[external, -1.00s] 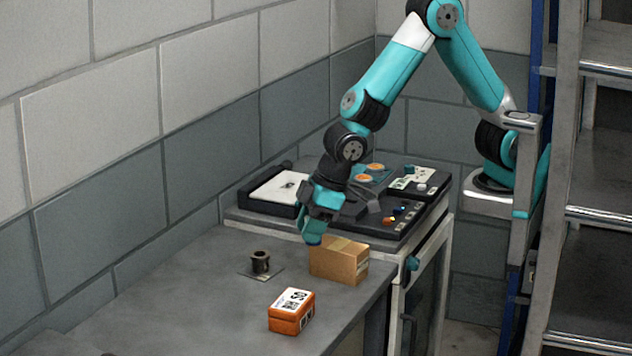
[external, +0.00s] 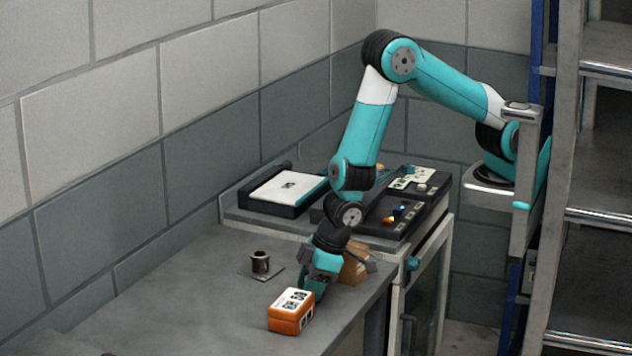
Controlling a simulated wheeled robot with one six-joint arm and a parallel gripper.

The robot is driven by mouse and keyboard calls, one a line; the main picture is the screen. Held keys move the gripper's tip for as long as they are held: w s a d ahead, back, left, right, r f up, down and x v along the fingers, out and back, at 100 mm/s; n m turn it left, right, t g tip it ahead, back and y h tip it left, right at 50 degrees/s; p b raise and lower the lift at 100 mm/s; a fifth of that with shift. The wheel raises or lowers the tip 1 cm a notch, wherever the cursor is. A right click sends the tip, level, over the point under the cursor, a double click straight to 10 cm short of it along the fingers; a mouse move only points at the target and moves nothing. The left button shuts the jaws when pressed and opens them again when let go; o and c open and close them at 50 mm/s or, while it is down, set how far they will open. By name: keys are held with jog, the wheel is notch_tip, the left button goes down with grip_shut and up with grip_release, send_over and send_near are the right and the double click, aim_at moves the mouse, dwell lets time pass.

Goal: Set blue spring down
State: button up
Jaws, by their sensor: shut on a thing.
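My gripper (external: 316,290) points down low over the grey worktop, just right of the orange box and in front of the cardboard box. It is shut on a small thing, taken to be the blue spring. The spring is not clear to see, as the teal fingers and the small picture size hide its shape. I cannot tell whether it touches the worktop (external: 200,310).
The orange box (external: 284,319) with a white label stands very close left of my gripper. The cardboard box (external: 355,271) is partly hidden behind it. A dark spool (external: 260,262) stands on a small plate (external: 275,276). Worktop at front left is clear.

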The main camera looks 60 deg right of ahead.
jog(key=shift+f, duration=0.1)
jog(key=shift+f, duration=0.15)
jog(key=o, duration=0.7)
jog(key=shift+r, duration=0.2)
jog(key=shift+r, duration=0.2)
jog(key=s+d+r+m+g+b, duration=0.1)
jog(key=s+d+r, duration=0.2)
jog(key=d+r, duration=0.6)
jog(key=s+d+r+g+b, duration=0.1)
jog(key=s+d+r, duration=0.25)
jog(key=r, duration=0.85)
jog(key=shift+g+y, duration=0.7)
jog(key=shift+g, duration=0.1)
jog(key=s+d+r, duration=0.1)
jog(key=s+d, duration=0.1)
jog(key=s+d+r, duration=0.4)
jog(key=s, duration=0.1)
jog(key=shift+s+d+r, duration=0.1)
jog(key=shift+d+r, duration=0.1)
jog(key=shift+d, duration=0.2)
